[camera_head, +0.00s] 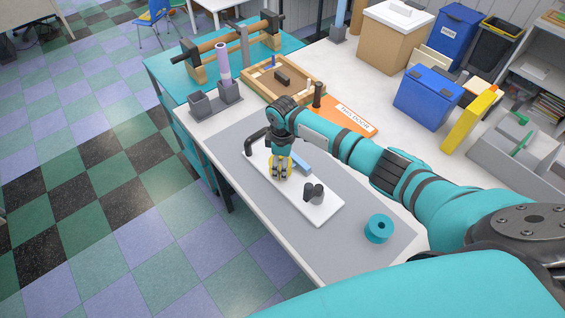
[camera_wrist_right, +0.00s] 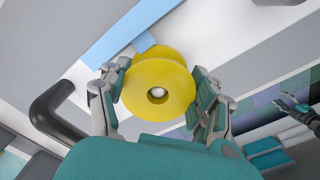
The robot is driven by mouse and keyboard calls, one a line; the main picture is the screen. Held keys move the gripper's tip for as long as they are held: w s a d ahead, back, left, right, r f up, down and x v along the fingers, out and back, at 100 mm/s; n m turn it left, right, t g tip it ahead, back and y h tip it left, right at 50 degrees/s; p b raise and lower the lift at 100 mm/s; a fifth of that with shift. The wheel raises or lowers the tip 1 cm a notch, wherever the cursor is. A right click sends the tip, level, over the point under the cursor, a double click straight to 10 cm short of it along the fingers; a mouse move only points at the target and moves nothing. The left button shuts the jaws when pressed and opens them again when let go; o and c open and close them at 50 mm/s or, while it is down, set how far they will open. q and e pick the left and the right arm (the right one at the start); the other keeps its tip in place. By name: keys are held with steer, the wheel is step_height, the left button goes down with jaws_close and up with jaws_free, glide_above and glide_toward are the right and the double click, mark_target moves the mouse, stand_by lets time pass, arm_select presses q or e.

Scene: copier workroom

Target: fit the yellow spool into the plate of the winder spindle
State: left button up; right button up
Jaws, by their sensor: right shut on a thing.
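The yellow spool (camera_head: 271,168) is between the fingers of my right gripper (camera_head: 281,170), over the white winder plate (camera_head: 322,214). In the right wrist view the spool (camera_wrist_right: 175,75) has a finger against each side, and a small pale round spot shows in its centre hole. I cannot tell whether the spool is seated on the spindle, since the gripper and spool hide its underside. A dark bent handle (camera_head: 253,142) rises at one end of the winder. My left gripper (camera_wrist_right: 290,103) shows small at the right of the wrist view, its fingers apart and empty.
A teal spool (camera_head: 379,228) stands on the grey mat (camera_head: 235,150) near the front right. A dark grey piece (camera_head: 313,193) stands on the winder plate. A blue bar (camera_head: 303,166) lies beside the gripper. A wooden tray (camera_head: 262,82) and blue bin (camera_head: 428,95) are farther back.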

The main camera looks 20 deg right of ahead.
steer(key=o, duration=1.2)
steer(key=shift+f, duration=0.1)
step_height(320, 180, up, 12)
steer(key=shift+r, duration=0.1)
